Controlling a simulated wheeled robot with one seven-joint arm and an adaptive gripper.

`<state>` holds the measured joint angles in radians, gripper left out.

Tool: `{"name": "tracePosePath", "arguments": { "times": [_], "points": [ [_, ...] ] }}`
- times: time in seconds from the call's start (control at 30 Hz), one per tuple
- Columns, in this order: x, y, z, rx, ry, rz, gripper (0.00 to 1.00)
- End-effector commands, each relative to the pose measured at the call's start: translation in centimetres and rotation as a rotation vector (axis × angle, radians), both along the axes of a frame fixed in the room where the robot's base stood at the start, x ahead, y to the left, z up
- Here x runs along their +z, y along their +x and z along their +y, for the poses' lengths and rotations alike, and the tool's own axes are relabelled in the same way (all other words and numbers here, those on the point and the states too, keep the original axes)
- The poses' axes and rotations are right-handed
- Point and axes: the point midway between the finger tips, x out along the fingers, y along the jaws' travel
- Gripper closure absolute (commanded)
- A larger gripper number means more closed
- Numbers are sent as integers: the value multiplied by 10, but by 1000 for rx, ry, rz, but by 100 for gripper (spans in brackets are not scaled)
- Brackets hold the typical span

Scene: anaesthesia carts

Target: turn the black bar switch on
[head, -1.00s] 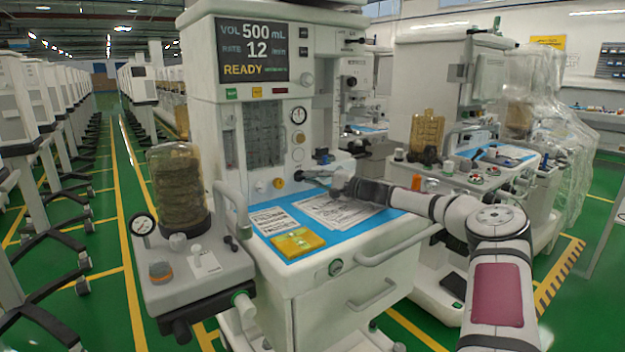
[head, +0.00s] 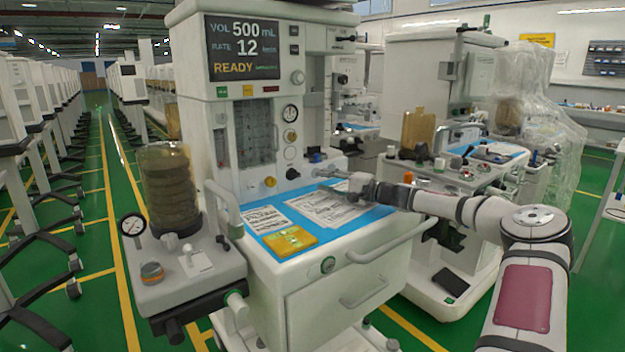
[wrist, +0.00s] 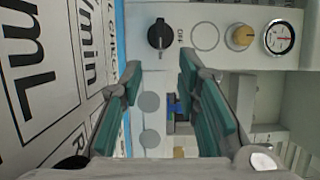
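The black bar switch (head: 292,174) is on the lower front panel of the near anaesthesia cart. In the wrist view the switch (wrist: 159,37) shows between and beyond my fingertips. Its bar runs up and down in that picture, and an OFF label stands just right of it, sideways. My gripper (wrist: 160,68) is open and empty, its green-padded fingers spread apart and not touching the switch. In the head view my gripper (head: 335,181) is right of the switch, above the papers on the worktop.
A blue mat (head: 345,228) holds white printed sheets (head: 325,207) and a yellow packet (head: 290,241). A gauge (wrist: 279,37) and a yellow knob (wrist: 239,37) are beside the switch. Blue-topped fittings (head: 314,155) stick out to its right.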

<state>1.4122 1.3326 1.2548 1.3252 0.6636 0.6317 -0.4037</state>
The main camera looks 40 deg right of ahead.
Motion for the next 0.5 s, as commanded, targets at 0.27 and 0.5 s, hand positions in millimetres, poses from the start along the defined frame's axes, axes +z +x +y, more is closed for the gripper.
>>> {"name": "tracePosePath", "arguments": {
  "times": [0.27,0.5],
  "points": [
    [-1,-33,-15,-1,0,0,70],
    [-1,-37,-17,0,0,0,70]
  ]
}}
